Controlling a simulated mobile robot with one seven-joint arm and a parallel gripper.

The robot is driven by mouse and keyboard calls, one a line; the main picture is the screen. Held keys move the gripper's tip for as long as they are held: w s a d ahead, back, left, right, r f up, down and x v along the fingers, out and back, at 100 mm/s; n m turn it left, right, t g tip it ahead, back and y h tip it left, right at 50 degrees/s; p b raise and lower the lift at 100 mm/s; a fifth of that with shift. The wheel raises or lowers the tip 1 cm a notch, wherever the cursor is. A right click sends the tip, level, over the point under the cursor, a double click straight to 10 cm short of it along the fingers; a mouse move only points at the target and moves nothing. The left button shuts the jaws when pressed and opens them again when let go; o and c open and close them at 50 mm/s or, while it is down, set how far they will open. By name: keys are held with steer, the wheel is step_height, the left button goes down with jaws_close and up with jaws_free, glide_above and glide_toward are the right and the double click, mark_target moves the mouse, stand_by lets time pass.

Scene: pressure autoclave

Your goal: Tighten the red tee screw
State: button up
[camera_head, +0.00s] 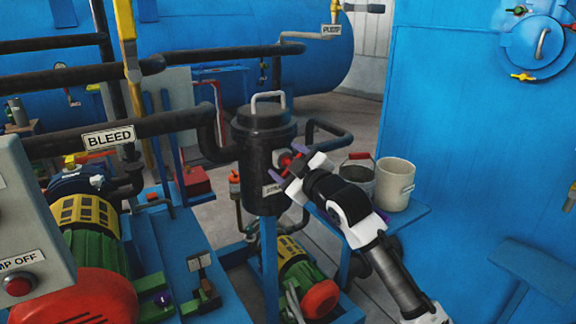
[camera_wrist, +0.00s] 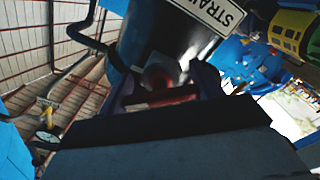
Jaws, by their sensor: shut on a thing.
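The red tee screw (camera_head: 286,160) sits on the side of the black strainer pot (camera_head: 262,140), which stands upright with a grey loop handle on its lid. My gripper (camera_head: 285,169) reaches in from the lower right, with its purple fingertips on either side of the screw. In the wrist view the red bar of the screw (camera_wrist: 168,97) lies between the two fingers of my gripper (camera_wrist: 165,88), against the dark pot. My gripper is shut on the screw. The fingers and wrist hide part of the screw.
Two buckets, one dark (camera_head: 358,172) and one cream (camera_head: 394,184), stand on a blue ledge just right of my wrist. A black pipe (camera_head: 327,137) curves above my gripper. A green and red motor (camera_head: 305,285) sits below. A large blue wall (camera_head: 480,150) bounds the right.

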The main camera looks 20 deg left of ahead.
steer(key=m, duration=0.4)
steer(key=shift+a+m, duration=0.1)
steer(key=shift+m, duration=0.2)
steer(key=shift+m+p, duration=0.7)
steer(key=shift+m, duration=1)
steer(key=shift+f, duration=0.1)
steer(key=o, duration=1)
steer(key=shift+s, duration=0.1)
steer(key=b+v, duration=0.4)
steer(key=v, duration=1)
